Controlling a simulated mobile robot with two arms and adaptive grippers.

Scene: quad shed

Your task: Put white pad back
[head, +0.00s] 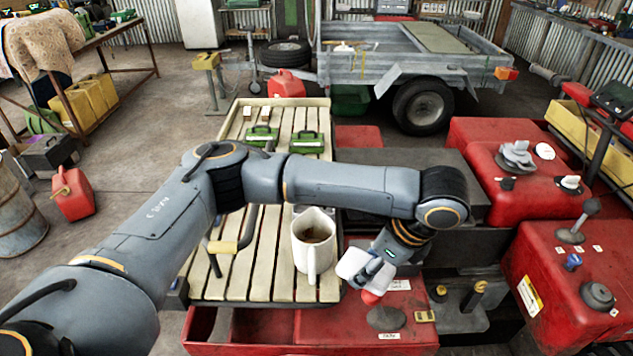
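My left arm reaches across the picture from the left. Its gripper (371,272) points down over the red bodywork at the front right of the slatted rack. A white pad (350,262) is at the fingers, showing on both sides of them. The gripper looks shut on it, though the fingers hide part of the contact. Just below the pad is a red knob (371,298) above a grey round base (386,317). I cannot tell whether the pad touches the knob. My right gripper is not in view.
A white jug (314,243) with dark contents stands on the slatted rack (270,275), close left of the gripper. Two green cases (308,142) lie at the rack's far end. Red bodywork (563,262) with knobs and a white disc (545,151) is at right.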

